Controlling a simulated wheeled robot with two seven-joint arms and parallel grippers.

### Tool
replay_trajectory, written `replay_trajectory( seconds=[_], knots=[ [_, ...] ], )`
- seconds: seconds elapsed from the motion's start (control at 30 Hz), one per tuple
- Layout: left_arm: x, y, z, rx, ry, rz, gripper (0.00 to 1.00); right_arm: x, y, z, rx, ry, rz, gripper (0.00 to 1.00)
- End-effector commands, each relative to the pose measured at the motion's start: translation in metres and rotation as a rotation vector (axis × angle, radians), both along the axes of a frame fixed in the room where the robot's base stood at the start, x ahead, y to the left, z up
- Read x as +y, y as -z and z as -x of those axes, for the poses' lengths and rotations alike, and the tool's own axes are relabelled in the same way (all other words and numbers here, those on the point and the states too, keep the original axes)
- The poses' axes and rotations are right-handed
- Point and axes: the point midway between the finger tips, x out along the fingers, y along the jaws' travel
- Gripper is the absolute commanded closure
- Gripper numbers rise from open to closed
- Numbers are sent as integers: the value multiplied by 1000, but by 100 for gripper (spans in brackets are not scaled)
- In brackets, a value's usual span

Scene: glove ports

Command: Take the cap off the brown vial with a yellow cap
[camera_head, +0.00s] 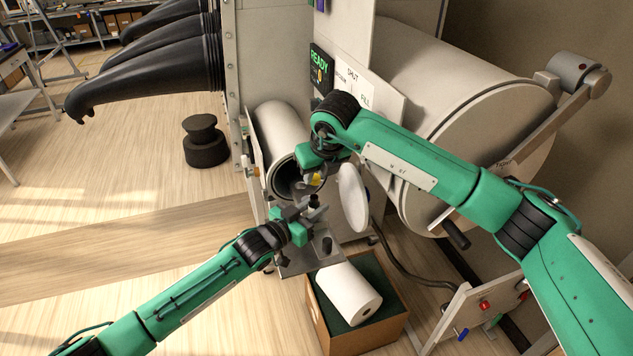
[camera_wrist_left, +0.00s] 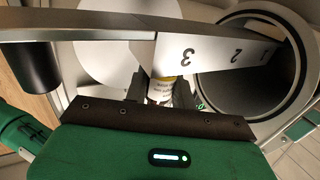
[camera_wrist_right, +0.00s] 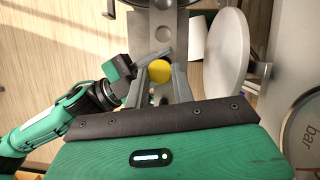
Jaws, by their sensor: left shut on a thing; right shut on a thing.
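The yellow cap (camera_wrist_right: 160,69) sits between the fingertips of my right gripper (camera_wrist_right: 161,78), which is shut on it; a bit of yellow (camera_head: 316,180) also shows in the head view. The vial (camera_wrist_left: 161,90) shows in the left wrist view as a white label with a yellow band, between the fingers of my left gripper (camera_wrist_left: 160,98). The left gripper is shut on it, just below the right gripper in the head view. The vial's brown glass is mostly hidden. I cannot tell whether cap and vial are joined or apart.
A numbered grey rack (camera_wrist_left: 205,52) is close above the left fingers. The open small port (camera_head: 283,172) lies behind the grippers, with its round door (camera_head: 352,197) on the right. A box (camera_head: 397,330) holding a white roll (camera_head: 348,293) stands below. Black gloves (camera_head: 150,70) hang at upper left.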

Motion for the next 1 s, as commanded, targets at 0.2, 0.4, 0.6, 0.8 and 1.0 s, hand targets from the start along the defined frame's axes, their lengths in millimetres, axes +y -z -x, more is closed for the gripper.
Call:
replay_trajectory(
  seconds=[0.2,0.4,0.6,0.8,1.0],
  knots=[
    [0,0,0,0,0,0,100,0,-5,0,1,0,0,100],
    [0,0,0,0,0,0,49,0,-5,0,1,0,0,100],
    [0,0,0,0,0,0,49,0,-5,0,1,0,0,100],
    [6,2,5,1,-1,-1,49,0,-2,0,1,0,0,100],
    [29,4,28,1,-1,-1,49,0,9,0,1,0,0,100]
  ],
)
